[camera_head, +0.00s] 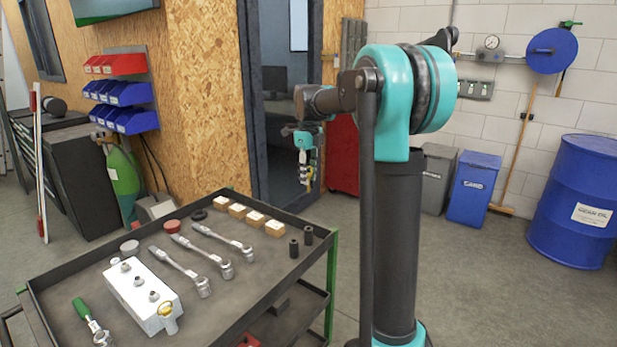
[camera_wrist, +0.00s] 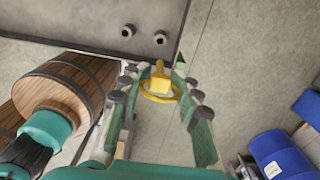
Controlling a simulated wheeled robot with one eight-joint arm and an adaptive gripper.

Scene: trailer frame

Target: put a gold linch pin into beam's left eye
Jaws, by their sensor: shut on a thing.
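My gripper (camera_head: 305,172) hangs beyond the tray cart, near the doorway, in the head view. In the wrist view my gripper (camera_wrist: 160,90) is shut on a gold linch pin (camera_wrist: 158,86), with its ring between the green fingers. The held pin is small and partly hidden by the fingers in the head view. Another gold linch pin (camera_head: 165,311) is at the near end of a white block (camera_head: 140,290) on the cart.
The tool cart (camera_head: 230,325) carries several ratchet wrenches (camera_head: 180,270), wooden blocks (camera_head: 255,218) and two black sockets (camera_head: 301,242). A blue drum (camera_head: 578,205) and blue bin (camera_head: 473,188) stand at the right. Open floor (camera_head: 490,280) lies right of the cart.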

